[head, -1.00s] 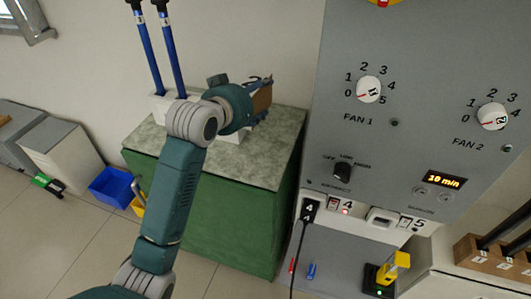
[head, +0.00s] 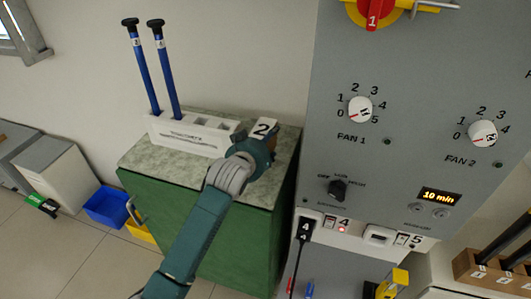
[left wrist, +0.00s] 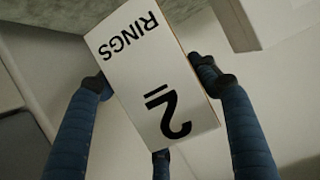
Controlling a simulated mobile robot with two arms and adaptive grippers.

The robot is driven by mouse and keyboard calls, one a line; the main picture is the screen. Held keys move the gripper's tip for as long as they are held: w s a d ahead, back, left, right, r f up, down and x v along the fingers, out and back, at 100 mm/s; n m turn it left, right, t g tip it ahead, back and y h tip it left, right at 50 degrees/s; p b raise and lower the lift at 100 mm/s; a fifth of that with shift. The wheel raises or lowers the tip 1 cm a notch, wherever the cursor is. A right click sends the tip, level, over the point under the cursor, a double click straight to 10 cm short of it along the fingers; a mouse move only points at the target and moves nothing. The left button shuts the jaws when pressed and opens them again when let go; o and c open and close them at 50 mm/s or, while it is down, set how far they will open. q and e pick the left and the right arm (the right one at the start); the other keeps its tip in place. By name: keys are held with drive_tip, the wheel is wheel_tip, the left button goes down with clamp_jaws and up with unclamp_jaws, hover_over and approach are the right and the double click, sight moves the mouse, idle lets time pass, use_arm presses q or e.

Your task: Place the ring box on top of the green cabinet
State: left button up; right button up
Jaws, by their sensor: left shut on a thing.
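The ring box (head: 264,128) shows a white face with a "2" and a brown side in the head view. The box appears over the back right part of the green cabinet's (head: 150,172) speckled top, near the grey panel. I cannot tell whether it touches the top. My gripper and forearm hide part of the cabinet. My right gripper is not in view.
A white rack (head: 185,138) with two blue rods (head: 145,70) stands along the back of the cabinet top. A tall grey panel (head: 420,60) with knobs rises at the right. Blue and yellow bins (head: 104,207) are on the floor at left. The front left cabinet top is clear.

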use_arm(q)
drive_tip(key=shift+f, duration=2.3)
drive_tip(key=o, duration=1)
drive_tip(key=v, duration=1.2)
